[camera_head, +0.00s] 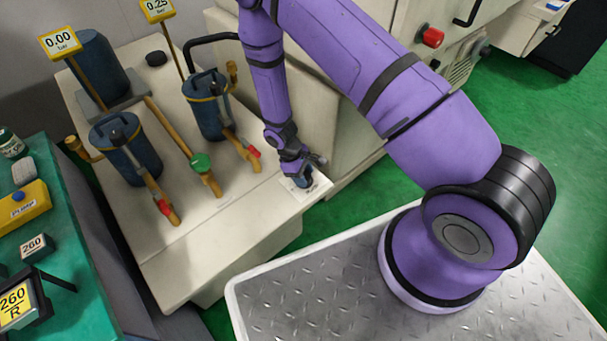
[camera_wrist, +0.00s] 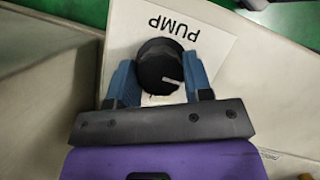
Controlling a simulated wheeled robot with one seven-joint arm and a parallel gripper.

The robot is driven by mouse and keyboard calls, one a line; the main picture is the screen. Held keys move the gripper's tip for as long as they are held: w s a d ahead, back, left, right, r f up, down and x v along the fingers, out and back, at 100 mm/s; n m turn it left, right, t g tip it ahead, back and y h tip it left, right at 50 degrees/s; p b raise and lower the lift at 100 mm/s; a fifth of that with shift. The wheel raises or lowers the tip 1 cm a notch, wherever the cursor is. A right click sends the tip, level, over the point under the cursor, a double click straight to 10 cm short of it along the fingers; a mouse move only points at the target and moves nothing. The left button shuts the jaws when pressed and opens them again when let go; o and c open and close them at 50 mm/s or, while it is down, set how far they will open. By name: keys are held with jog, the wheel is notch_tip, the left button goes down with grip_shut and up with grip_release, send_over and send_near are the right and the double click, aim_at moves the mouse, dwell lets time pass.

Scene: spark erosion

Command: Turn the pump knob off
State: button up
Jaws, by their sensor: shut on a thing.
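The pump knob (camera_wrist: 160,66) is a round black knob with a pale pointer line on its face. It sits on a white plate (camera_wrist: 209,41) lettered PUMP, upside down in the wrist view. My gripper (camera_wrist: 161,79) has its two blue fingers on either side of the knob, shut on it. The pointer line points to the lower right in the wrist view. In the head view my gripper (camera_head: 304,179) is at the front right corner of the cream bench, over the white plate (camera_head: 318,186); there the knob is mostly hidden by the gripper.
Blue filter canisters (camera_head: 127,147) with yellow pipes and red-tipped levers stand on the cream bench (camera_head: 235,228), left of my arm. A green valve knob (camera_head: 201,163) is between them. A teal table (camera_head: 75,222) holds a yellow PUMP box (camera_head: 24,207). Green floor is open at right.

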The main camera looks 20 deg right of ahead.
dwell(0.3)
jog(key=o, duration=0.9)
jog(key=v, duration=1)
jog(key=shift+w+r, duration=0.1)
jog(key=shift+r, duration=0.25)
jog(key=shift+r, duration=0.1)
jog(key=s+d+r+m+t+y, duration=0.1)
jog(key=d+r+m+t, duration=0.15)
jog(key=r, duration=1.35)
jog(key=s+d+r+m+t+y, duration=0.1)
jog(key=s+d+r+m, duration=0.15)
jog(key=r, duration=1.35)
jog(key=s+d+r+m+t, duration=0.1)
jog(key=s+r, duration=0.4)
jog(key=s, duration=0.2)
jog(key=s+d+r+m+t+y, duration=0.1)
jog(key=s+d+r+t, duration=0.1)
jog(key=s+r, duration=0.3)
jog(key=s+d+r+m+t, duration=0.2)
jog(key=s+r, duration=0.3)
jog(key=s, duration=0.3)
jog(key=shift+s+r, duration=0.3)
jog(key=shift+r, duration=0.1)
